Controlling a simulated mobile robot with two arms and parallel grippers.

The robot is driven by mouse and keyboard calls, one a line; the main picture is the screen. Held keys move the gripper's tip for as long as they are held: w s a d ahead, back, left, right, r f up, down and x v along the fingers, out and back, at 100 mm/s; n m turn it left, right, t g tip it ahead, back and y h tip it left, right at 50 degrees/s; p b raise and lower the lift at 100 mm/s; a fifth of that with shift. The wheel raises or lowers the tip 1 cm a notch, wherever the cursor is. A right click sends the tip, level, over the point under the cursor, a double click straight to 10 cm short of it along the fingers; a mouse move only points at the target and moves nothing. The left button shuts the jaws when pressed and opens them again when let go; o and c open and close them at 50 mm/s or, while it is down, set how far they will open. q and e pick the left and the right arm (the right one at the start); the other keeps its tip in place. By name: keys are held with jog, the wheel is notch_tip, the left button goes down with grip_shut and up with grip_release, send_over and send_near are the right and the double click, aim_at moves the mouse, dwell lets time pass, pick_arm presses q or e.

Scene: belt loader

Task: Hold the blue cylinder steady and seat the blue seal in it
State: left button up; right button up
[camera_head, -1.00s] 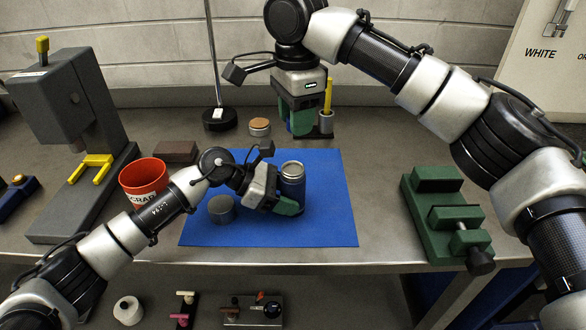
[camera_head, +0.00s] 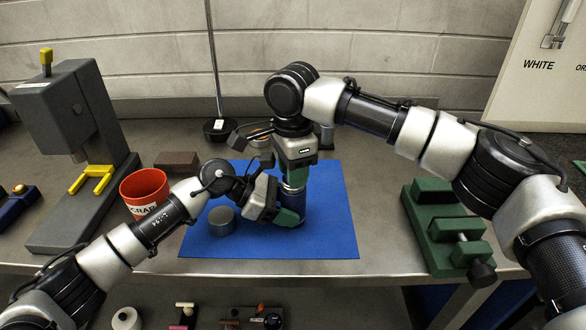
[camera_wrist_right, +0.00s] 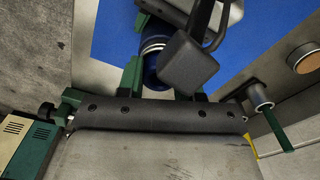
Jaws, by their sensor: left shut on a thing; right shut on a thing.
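The cylinder (camera_head: 291,199) stands upright on the blue mat (camera_head: 330,230); in the head view a grey metal strip of it shows. My left gripper (camera_head: 291,214) is shut on the cylinder low on its side. My right gripper (camera_head: 294,180) points down directly above and is shut on a dark blue round piece, the blue seal (camera_wrist_right: 152,76), which shows between its fingers in the right wrist view. The cylinder (camera_wrist_right: 152,42) shows just beyond the seal there. A dark block hides part of the seal, and I cannot tell how deep it sits.
A short grey cylinder (camera_head: 222,221) stands on the mat beside my left gripper. A red bin (camera_head: 143,188) and a grey press (camera_head: 75,150) are at left. A green vise (camera_head: 447,225) is at right. The mat's right side is clear.

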jog(key=shift+f, duration=0.1)
pick_arm(q)
jog(key=shift+s+d+r, duration=0.15)
pick_arm(e)
jog(key=shift+s+d+f, duration=0.1)
jog(key=shift+s+f, duration=0.05)
jog(key=shift+f, duration=0.55)
jog(key=o, duration=0.7)
pick_arm(q)
jog(key=shift+o, duration=0.2)
jog(key=shift+s, duration=0.1)
pick_arm(e)
jog(key=shift+o, duration=1)
jog(key=shift+s, duration=0.15)
pick_arm(q)
jog(key=shift+w+f, duration=0.2)
jog(key=shift+f, duration=0.05)
jog(key=shift+c, duration=0.2)
pick_arm(e)
notch_tip(320, 180, up, 14)
jog(key=shift+w+f, duration=0.2)
jog(key=shift+w, duration=0.05)
pick_arm(q)
jog(key=o, duration=0.8)
jog(key=shift+w, duration=0.1)
pick_arm(e)
jog(key=shift+w, duration=0.1)
